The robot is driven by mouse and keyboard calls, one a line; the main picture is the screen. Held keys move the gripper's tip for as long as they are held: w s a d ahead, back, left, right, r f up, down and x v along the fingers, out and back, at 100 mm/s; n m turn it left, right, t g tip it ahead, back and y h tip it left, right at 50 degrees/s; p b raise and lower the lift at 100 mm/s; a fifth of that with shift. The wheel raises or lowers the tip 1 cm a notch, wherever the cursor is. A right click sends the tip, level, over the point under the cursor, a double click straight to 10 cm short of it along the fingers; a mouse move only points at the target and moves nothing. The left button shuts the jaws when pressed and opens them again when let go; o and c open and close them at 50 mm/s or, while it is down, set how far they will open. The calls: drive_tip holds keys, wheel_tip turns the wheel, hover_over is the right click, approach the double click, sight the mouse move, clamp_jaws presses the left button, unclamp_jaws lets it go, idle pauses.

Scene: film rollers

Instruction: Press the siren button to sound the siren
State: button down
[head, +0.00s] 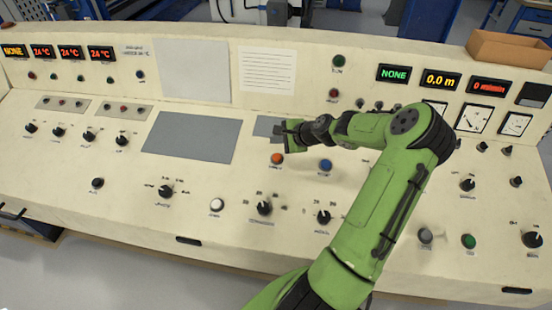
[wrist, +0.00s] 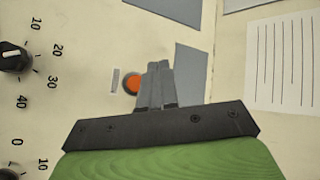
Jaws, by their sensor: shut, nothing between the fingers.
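An orange round button (head: 277,158) sits on the sloped panel of the cream control console (head: 90,215). It also shows in the wrist view (wrist: 131,83), just left of my fingers, which may cover its right edge. A small label beside it is too blurred to read, so I cannot tell whether this is the siren button. My gripper (head: 281,132) is over the panel, just beyond the orange button in the head view. Its fingers (wrist: 159,66) are shut together and empty. I cannot tell whether they touch the panel.
A blue button (head: 326,165) is right of the orange one. A white button (head: 217,204), a green button (head: 469,241) and several black knobs, such as this one (head: 264,208), stand on the panel. A cardboard box (head: 508,48) sits on the console's top right.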

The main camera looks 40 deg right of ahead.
drive_tip(key=b, duration=0.5)
hover_over(279, 160)
drive_tip(key=f, duration=0.6)
drive_tip(key=shift+s+a+f, duration=0.25)
drive_tip(key=shift+a+f, duration=0.05)
drive_tip(key=shift+f, duration=0.05)
drive_tip(key=shift+w+d+f, duration=0.1)
drive_tip(key=shift+d+f, duration=0.05)
drive_tip(key=shift+f, duration=0.3)
drive_tip(key=shift+f, duration=0.1)
idle(0.4)
drive_tip(key=shift+f+b, duration=0.3)
drive_tip(key=shift+w+d+f, duration=0.1)
drive_tip(key=shift+d+f, duration=0.05)
drive_tip(key=shift+f, duration=0.3)
idle(0.6)
drive_tip(key=shift+r+p, duration=0.6)
drive_tip(key=shift+r, duration=0.25)
drive_tip(key=shift+r, duration=0.1)
